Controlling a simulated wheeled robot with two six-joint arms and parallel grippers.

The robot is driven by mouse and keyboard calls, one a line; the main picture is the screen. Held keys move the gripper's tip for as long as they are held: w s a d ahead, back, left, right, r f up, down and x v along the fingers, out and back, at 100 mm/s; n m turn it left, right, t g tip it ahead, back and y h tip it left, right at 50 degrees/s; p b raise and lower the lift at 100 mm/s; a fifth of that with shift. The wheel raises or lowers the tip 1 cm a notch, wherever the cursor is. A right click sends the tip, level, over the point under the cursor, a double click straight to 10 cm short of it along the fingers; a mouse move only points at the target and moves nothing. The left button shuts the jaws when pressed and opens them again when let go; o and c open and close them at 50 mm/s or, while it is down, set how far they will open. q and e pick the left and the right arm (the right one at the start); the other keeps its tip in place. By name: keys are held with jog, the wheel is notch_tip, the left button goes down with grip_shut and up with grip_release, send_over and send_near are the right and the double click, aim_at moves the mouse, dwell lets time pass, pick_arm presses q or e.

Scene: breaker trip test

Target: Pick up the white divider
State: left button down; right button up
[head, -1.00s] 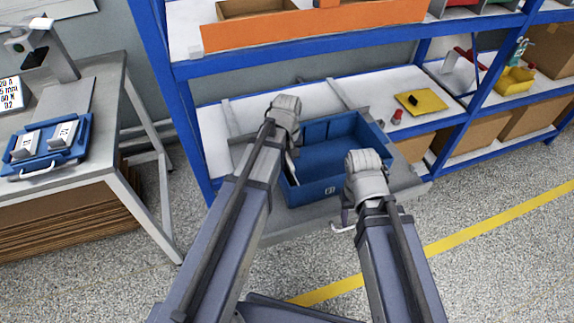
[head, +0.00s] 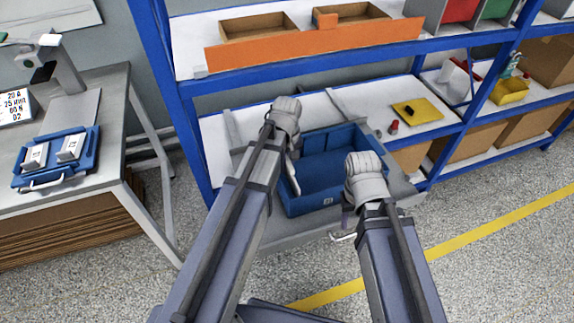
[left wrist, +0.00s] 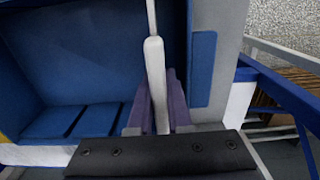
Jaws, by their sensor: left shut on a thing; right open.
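The white divider (left wrist: 154,80) is a thin, narrow piece between the two purple fingers of my left gripper (left wrist: 150,112) in the left wrist view. My left gripper (head: 285,115) is shut on it. In the head view the divider (head: 292,178) shows as a slim white strip below the gripper, at the left side of the blue bin (head: 329,202). I cannot tell whether it touches the bin. The bin also shows in the left wrist view (left wrist: 60,60). My right gripper (head: 350,200) is open at the bin's right front; its fingertips are mostly hidden.
The bin stands on a grey pull-out tray (head: 285,230) with a white front handle (head: 343,237), before the blue shelf rack (head: 340,60). A yellow pad (head: 418,109) lies on the shelf at right. A grey table (head: 62,200) with a blue carrier (head: 57,160) stands at left.

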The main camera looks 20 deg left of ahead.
pick_arm(q)
notch_tip(320, 180, up, 14)
jog(key=p, duration=1.2)
jog(key=shift+f+p, duration=0.2)
jog(key=shift+p, duration=0.1)
pick_arm(e)
notch_tip(320, 180, up, 14)
jog(key=shift+f, duration=0.25)
